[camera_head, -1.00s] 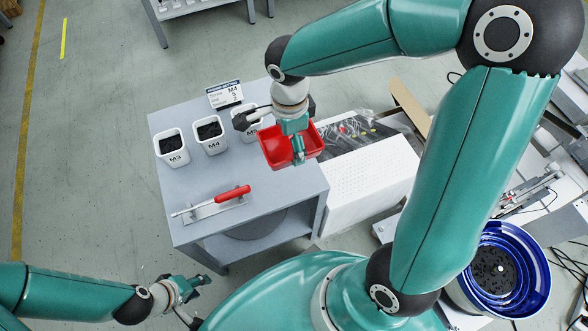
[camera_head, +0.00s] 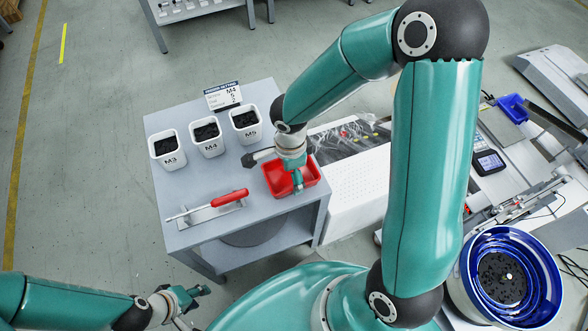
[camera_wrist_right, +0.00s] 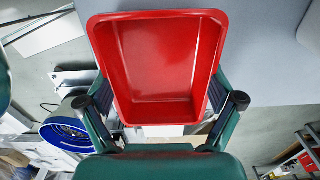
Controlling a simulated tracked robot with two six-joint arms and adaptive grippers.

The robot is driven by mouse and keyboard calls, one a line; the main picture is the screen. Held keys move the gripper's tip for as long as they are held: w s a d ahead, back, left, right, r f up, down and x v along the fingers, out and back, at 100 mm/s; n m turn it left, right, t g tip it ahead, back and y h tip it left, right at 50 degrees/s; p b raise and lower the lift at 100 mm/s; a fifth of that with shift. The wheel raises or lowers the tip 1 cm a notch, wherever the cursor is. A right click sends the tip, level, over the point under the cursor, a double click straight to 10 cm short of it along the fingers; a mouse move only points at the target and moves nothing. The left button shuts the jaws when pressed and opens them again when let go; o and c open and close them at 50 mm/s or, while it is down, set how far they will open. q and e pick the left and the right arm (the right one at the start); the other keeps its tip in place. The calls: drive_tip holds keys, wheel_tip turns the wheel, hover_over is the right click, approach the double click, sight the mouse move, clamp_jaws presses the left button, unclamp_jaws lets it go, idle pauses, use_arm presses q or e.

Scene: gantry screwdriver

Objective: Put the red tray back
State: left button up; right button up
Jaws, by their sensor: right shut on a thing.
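The empty red tray (camera_head: 310,174) is at the right end of the grey table in the head view. It fills the upper middle of the right wrist view (camera_wrist_right: 160,60). My right gripper (camera_head: 297,180) is shut on the tray, with a finger showing on either side of it in the wrist view. The tray is over or on the tabletop near its right edge; I cannot tell whether it touches. My left gripper (camera_head: 190,296) is empty, low at the left in front of the table; its opening is unclear.
The grey table (camera_head: 180,229) holds white bins M3 (camera_head: 168,151), M4 (camera_head: 207,138) and M5 (camera_head: 246,126), a small sign (camera_head: 223,96) and a red-handled screwdriver (camera_head: 229,198). A white perforated board (camera_head: 352,190) lies to the right. A blue bowl (camera_head: 505,280) stands lower right.

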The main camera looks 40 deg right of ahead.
drive_tip(key=shift+f, duration=0.1)
drive_tip(key=o, duration=0.9)
drive_tip(key=shift+o, duration=0.2)
drive_tip(key=shift+r, duration=0.4)
wheel_tip(320, 180, up, 12)
drive_tip(key=p, duration=0.3)
drive_tip(key=shift+f, duration=0.2)
